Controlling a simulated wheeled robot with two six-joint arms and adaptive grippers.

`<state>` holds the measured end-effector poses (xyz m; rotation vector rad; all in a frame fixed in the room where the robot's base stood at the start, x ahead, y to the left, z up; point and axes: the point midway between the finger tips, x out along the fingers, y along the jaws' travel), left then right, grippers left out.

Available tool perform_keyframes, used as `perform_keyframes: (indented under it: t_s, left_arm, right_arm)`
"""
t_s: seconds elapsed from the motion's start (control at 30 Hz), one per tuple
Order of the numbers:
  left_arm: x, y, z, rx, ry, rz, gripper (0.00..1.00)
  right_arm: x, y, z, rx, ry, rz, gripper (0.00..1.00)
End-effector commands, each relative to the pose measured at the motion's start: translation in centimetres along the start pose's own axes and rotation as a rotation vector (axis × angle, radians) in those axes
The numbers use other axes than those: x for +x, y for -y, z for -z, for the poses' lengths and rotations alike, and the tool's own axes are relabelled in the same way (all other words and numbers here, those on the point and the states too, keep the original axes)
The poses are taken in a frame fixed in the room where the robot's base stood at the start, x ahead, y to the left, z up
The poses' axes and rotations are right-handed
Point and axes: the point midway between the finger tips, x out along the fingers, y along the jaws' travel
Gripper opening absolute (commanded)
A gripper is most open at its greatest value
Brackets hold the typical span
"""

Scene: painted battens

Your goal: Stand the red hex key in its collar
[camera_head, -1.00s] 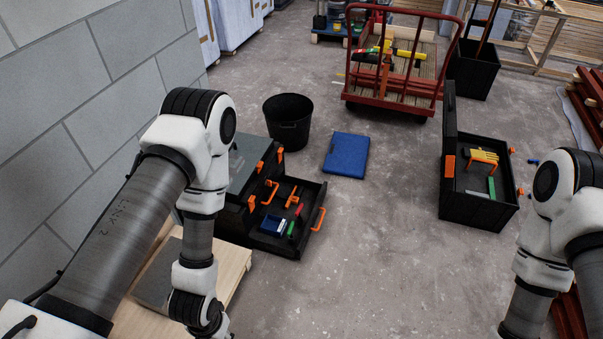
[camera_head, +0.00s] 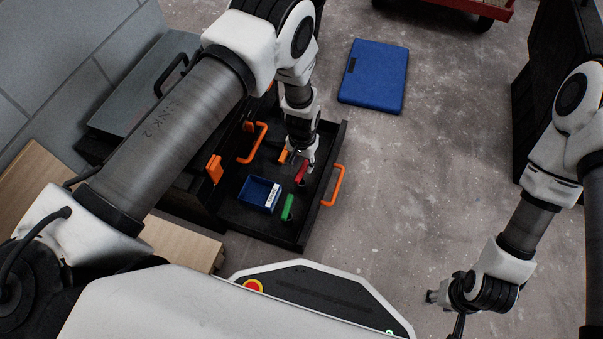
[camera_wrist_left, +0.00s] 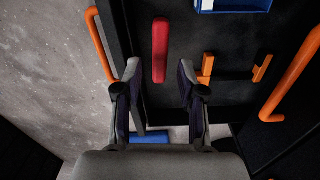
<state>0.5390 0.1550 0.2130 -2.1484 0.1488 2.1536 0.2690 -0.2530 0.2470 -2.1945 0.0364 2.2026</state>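A red, rounded bar lies in the open black drawer (camera_head: 328,165); I take it for the red hex key (camera_head: 302,172). In the left wrist view the red hex key (camera_wrist_left: 160,50) shows as a smooth red bar, with no bent metal part visible. My left gripper (camera_head: 298,160) is over the drawer close to it. In the left wrist view my left gripper (camera_wrist_left: 158,80) has its two fingers spread and empty, with the red bar ahead of the gap. My right gripper (camera_head: 434,297) hangs over the floor at lower right, its fingers unclear. I cannot identify the collar.
The drawer also holds a blue bin (camera_head: 258,194), a green block (camera_head: 287,207) and an orange piece (camera_wrist_left: 207,68). An orange handle (camera_head: 334,186) edges the drawer's right side. A blue case (camera_head: 374,76) lies on the floor behind. Clear concrete lies right of the drawer.

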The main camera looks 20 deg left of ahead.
Motion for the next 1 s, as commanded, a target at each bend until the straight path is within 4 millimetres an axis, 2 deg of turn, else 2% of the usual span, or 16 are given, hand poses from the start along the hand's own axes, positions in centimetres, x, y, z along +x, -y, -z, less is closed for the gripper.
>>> perform_keyframes:
  t_s: [0.4, 0.5, 0.73, 0.83, 0.87, 0.97, 1.0]
  left_arm:
    - [6.8, 0.0, -0.1, -0.001, 0.002, 0.000, 0.40]
    - [7.4, 0.0, -0.1, -0.001, 0.001, 0.000, 0.40]
    - [7.3, 0.1, -0.1, -0.002, 0.001, 0.000, 0.40]
    - [7.3, 0.1, -0.1, -0.001, 0.001, 0.000, 0.04]
    - [7.3, 0.1, -0.1, -0.001, 0.001, 0.000, 0.00]
    - [7.3, 0.1, -0.1, -0.001, 0.001, 0.000, 0.00]
    - [7.3, 0.1, -0.1, -0.001, 0.001, 0.000, 0.09]
  right_arm:
    - [4.1, -0.1, 0.1, 0.002, -0.001, 0.000, 0.40]
    - [4.4, -0.1, 0.1, 0.003, -0.002, 0.000, 0.40]
    - [4.2, -0.1, 0.1, 0.004, -0.003, 0.000, 0.40]
    - [4.2, -0.1, 0.1, 0.004, -0.003, 0.000, 0.40]
    - [4.2, -0.1, 0.1, 0.004, -0.003, 0.000, 0.40]
    - [4.2, -0.1, 0.1, 0.004, -0.003, 0.000, 0.40]
    - [4.2, -0.1, 0.1, 0.004, -0.003, 0.000, 0.40]
